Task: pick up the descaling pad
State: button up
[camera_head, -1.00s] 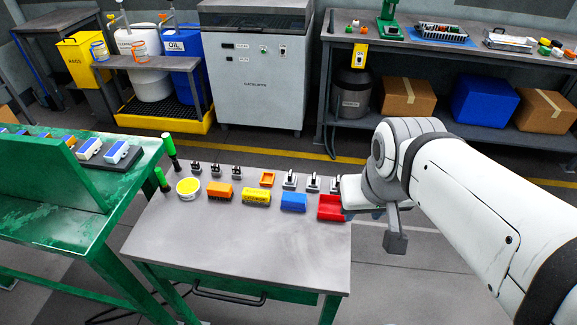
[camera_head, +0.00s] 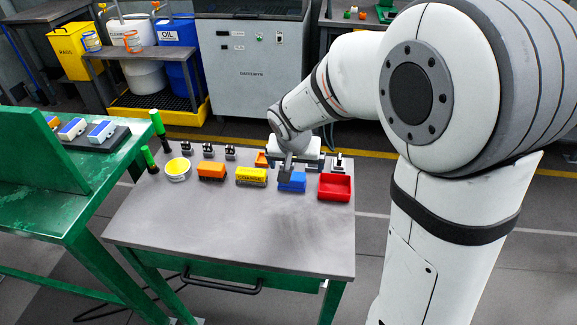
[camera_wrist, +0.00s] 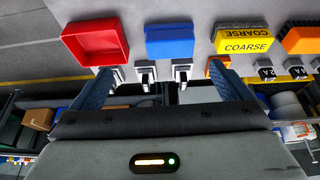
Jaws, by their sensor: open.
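No label naming a descaling pad is readable. Pad-like blocks stand in a row on the grey table: a blue block (camera_head: 291,182), a yellow block (camera_head: 251,177) and an orange block with a dark underside (camera_head: 212,171). In the wrist view the yellow block (camera_wrist: 245,40) reads COARSE, and the blue block (camera_wrist: 170,40) is beyond my fingers, roughly centred between them. My gripper (camera_head: 287,167) is at the blue block's back edge and overlaps it in the head view. In the wrist view my gripper (camera_wrist: 165,88) is open, its fingers wide apart, with nothing held.
A red tray (camera_head: 335,187) is right of the blue block. Small black-and-white clamps (camera_wrist: 182,70) stand behind the row, near my fingers. The table's front (camera_head: 230,230) is clear.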

jog(key=f, duration=0.1)
jog(key=w+a+f, duration=0.1)
jog(key=w+f, duration=0.1)
jog(key=f, duration=0.1)
jog(key=shift+a+f, duration=0.1)
jog(key=shift+a, duration=0.25)
jog(key=x, duration=0.6)
jog(key=shift+w+d, duration=0.3)
jog(key=shift+w, duration=0.05)
jog(key=shift+c, duration=0.6)
jog(key=c, duration=1)
jog(key=shift+o, duration=0.2)
jog(key=shift+r, duration=0.25)
notch_tip(320, 180, up, 10)
jog(key=shift+p, duration=0.4)
